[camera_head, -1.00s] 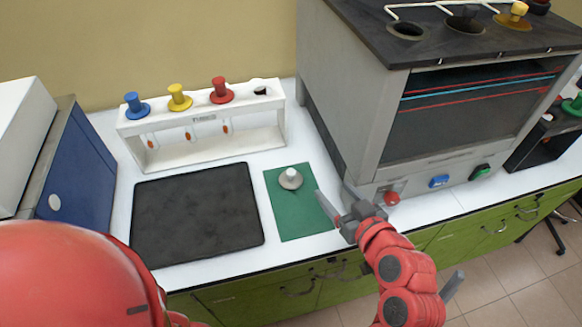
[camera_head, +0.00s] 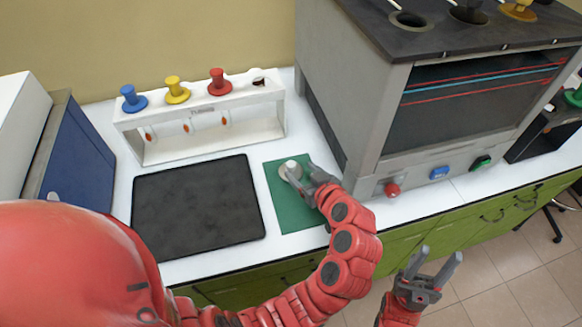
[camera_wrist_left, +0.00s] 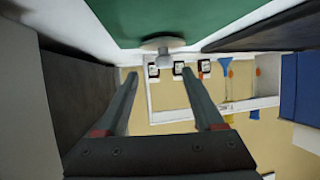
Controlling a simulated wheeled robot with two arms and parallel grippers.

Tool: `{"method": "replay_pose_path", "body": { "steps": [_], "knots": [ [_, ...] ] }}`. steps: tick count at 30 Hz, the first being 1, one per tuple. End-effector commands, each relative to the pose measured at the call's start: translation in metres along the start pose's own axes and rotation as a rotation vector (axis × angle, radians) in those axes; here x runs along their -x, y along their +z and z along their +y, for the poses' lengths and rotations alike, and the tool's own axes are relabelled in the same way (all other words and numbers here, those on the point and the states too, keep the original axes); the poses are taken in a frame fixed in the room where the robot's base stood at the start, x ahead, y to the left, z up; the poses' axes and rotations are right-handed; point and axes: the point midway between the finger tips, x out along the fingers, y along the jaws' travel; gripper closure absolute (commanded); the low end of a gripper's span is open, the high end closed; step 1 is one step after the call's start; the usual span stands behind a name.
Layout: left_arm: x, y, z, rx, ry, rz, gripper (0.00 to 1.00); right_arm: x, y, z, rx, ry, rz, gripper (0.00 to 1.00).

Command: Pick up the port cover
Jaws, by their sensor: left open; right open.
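The port cover (camera_head: 290,169) is a pale grey disc with a white knob. It lies on the green mat (camera_head: 292,217), knob up. My left gripper (camera_head: 301,174) is open right beside it, with its fingertips at the cover's right edge in the head view. In the left wrist view the port cover (camera_wrist_left: 163,43) shows just past and between the two open fingertips (camera_wrist_left: 157,74), with nothing held. Whether a finger touches it, I cannot tell. My right gripper (camera_head: 432,268) is open and empty, low in front of the green cabinets.
A black tray (camera_head: 195,205) lies left of the mat. Behind stands a white rack (camera_head: 205,145) with blue, yellow and red stoppers. A blue box (camera_head: 75,160) is at the left.

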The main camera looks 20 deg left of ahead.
Motion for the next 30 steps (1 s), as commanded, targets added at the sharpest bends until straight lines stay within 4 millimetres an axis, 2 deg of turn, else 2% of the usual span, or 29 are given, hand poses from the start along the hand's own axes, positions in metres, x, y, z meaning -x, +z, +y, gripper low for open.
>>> {"method": "replay_pose_path", "body": {
  "steps": [4,9,17,28,29,30],
  "knots": [
    [-0.022,0.001,-0.008,-0.005,-0.009,-0.004,0.31,-0.016,-0.003,0.001,0.0,0.0,0.0,0.5],
    [-0.042,0.003,-0.007,-0.003,-0.004,-0.002,0.31,-0.02,-0.003,0.001,0.0,0.0,0.0,0.5],
    [-0.046,0.005,-0.006,-0.002,-0.002,-0.002,0.31,-0.02,-0.003,0.001,0.0,0.0,0.0,0.5],
    [-0.045,0.005,-0.006,-0.002,-0.002,-0.001,0.96,-0.02,-0.003,0.001,0.0,0.0,0.0,0.5],
    [-0.045,0.005,-0.006,-0.002,-0.002,-0.001,1.0,-0.02,-0.003,0.001,0.0,0.0,0.0,0.5],
    [-0.045,0.005,-0.006,-0.002,-0.002,-0.001,1.0,-0.02,-0.003,0.001,0.0,0.0,0.0,0.5]
  ]
}}
